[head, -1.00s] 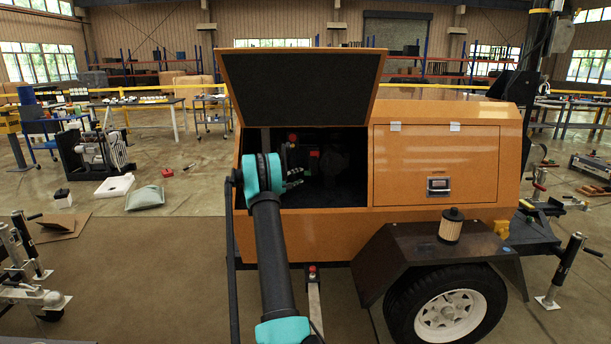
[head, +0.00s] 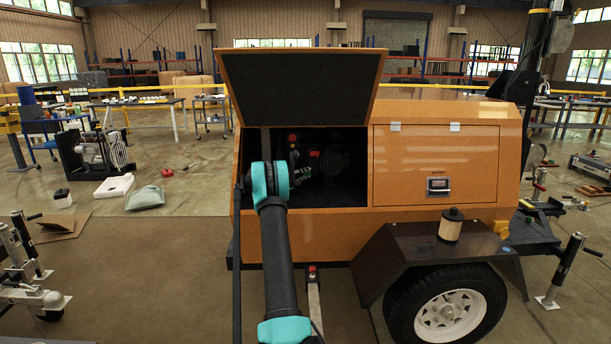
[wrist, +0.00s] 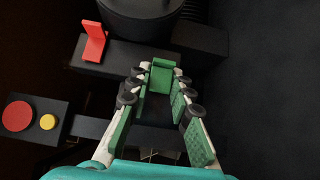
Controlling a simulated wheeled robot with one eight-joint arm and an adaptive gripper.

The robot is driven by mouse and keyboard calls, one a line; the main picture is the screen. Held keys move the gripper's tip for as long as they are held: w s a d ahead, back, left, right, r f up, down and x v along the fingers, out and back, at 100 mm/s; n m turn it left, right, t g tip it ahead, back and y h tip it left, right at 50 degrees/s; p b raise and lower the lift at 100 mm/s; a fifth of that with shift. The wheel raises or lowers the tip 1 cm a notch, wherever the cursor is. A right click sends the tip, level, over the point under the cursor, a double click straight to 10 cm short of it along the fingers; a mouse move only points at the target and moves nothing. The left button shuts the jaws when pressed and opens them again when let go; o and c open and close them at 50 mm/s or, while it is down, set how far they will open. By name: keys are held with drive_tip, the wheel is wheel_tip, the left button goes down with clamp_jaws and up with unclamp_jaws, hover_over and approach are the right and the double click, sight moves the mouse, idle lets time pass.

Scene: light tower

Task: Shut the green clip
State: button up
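The green clip (wrist: 161,78) shows in the wrist view at the upper middle, on dark equipment inside the orange trailer's open bay. My gripper (wrist: 160,88) is open, its green-padded fingers spread on the left and right of the clip. The fingertips are close to the clip's sides; I cannot tell whether they touch it. How far the clip stands open is not clear from this angle. In the head view my gripper (head: 302,176) reaches into the bay, small and dark, and the green clip cannot be made out there.
A red clip (wrist: 94,42) stands raised left of the green one. A box with a red button (wrist: 17,116) and a yellow button (wrist: 47,122) is at the left. The raised lid (head: 302,87) is above my arm. A closed panel (head: 435,165) is right of the opening.

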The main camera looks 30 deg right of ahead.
clamp_jaws()
drive_tip(key=shift+s+t, duration=0.1)
drive_tip(key=shift+t, duration=0.2)
drive_tip(key=n+t, duration=0.1)
drive_tip(key=n+t+y, duration=0.1)
drive_tip(key=s+t, duration=0.1)
drive_tip(key=shift+d+n+t+y, duration=0.3)
drive_tip(key=shift+d+n, duration=0.05)
drive_tip(key=shift+n, duration=0.05)
drive_tip(key=n+t+y, duration=0.1)
drive_tip(key=d+n+t+y, duration=0.1)
drive_tip(key=n+t, duration=0.1)
drive_tip(key=s+n+t+y, duration=0.1)
drive_tip(key=t+y, duration=0.1)
drive_tip(key=shift+d, duration=0.15)
drive_tip(key=n+t+y, duration=0.1)
drive_tip(key=n+y, duration=0.1)
drive_tip(key=d+n+t+y, duration=0.1)
drive_tip(key=t+y, duration=0.1)
drive_tip(key=shift+s+d+n+y, duration=0.1)
drive_tip(key=shift+s+n+y, duration=0.1)
drive_tip(key=shift+n+y, duration=0.15)
drive_tip(key=shift+d+n+t+y, duration=0.2)
drive_tip(key=shift+n+t+y, duration=0.2)
drive_tip(key=shift+n+y, duration=0.5)
drive_tip(key=shift+d+n+t+y, duration=0.2)
drive_tip(key=shift+n+t+y, duration=0.3)
drive_tip(key=shift+y, duration=0.65)
drive_tip(key=shift+n+y, duration=0.25)
drive_tip(key=shift+y, duration=0.05)
